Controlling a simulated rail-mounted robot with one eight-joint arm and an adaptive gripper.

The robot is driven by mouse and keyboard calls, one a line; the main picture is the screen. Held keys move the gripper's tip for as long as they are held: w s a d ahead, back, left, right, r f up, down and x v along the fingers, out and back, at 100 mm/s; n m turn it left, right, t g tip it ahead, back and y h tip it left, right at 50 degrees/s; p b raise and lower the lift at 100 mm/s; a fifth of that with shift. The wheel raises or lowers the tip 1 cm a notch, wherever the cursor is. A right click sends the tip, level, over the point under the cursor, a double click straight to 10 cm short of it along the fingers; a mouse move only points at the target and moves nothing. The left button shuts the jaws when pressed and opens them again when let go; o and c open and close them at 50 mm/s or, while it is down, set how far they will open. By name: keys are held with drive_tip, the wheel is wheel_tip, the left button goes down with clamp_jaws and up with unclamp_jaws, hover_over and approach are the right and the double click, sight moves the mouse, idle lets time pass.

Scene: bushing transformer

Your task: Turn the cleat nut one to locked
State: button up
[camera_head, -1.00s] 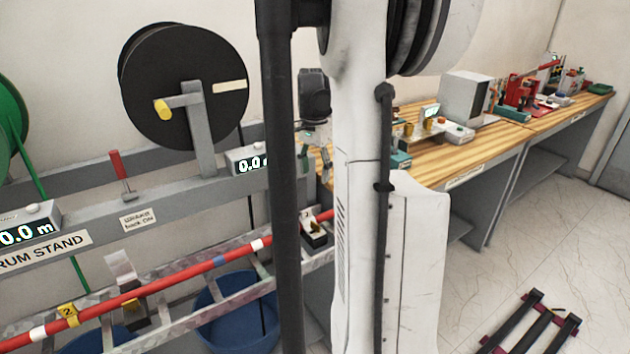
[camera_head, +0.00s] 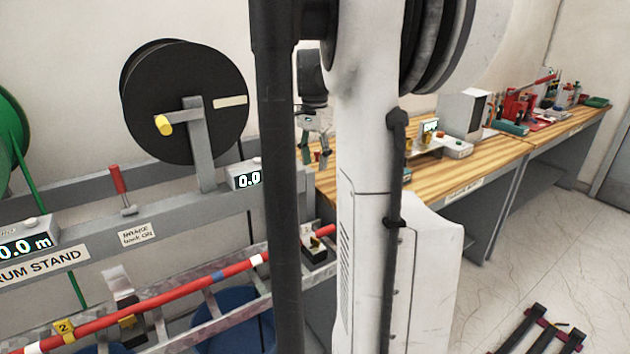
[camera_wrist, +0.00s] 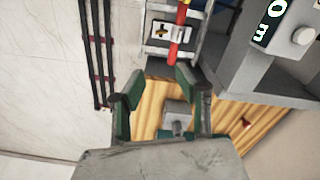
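A small cleat with a black base and pale top (camera_head: 318,246) sits on the cable ladder at the right end of the red cable (camera_head: 190,290). I cannot read its number. In the wrist view a similar block (camera_wrist: 160,31) lies beside the red cable (camera_wrist: 175,45), ahead of the fingers. Another cleat (camera_head: 128,318), with a yellow "2" tag near it, is farther left. My gripper (camera_wrist: 156,86) is open and empty, with its green-and-dark fingers apart. In the head view my gripper (camera_head: 312,148) is above the right cleat, partly hidden by my arm. The nut's position is too small to tell.
The drum stand (camera_head: 100,235) with a black cable drum (camera_head: 165,100) is behind the ladder. A wooden workbench (camera_head: 465,165) with equipment extends to the right. A blue tub (camera_head: 238,325) sits below the ladder. A dark rack (camera_head: 535,330) lies on the floor.

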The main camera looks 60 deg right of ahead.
sight(316, 240)
wheel_tip(316, 240, down, 13)
drive_tip(key=n+b, duration=0.4)
drive_tip(key=n, duration=1.1)
drive_tip(key=shift+s+d+r+n, duration=0.1)
drive_tip(key=shift+n, duration=0.3)
drive_tip(key=shift+c, duration=0.3)
drive_tip(key=shift+n, duration=0.8)
wheel_tip(316, 240, down, 15)
drive_tip(key=shift+r+b, duration=0.1)
drive_tip(key=shift+b, duration=0.9)
clamp_jaws()
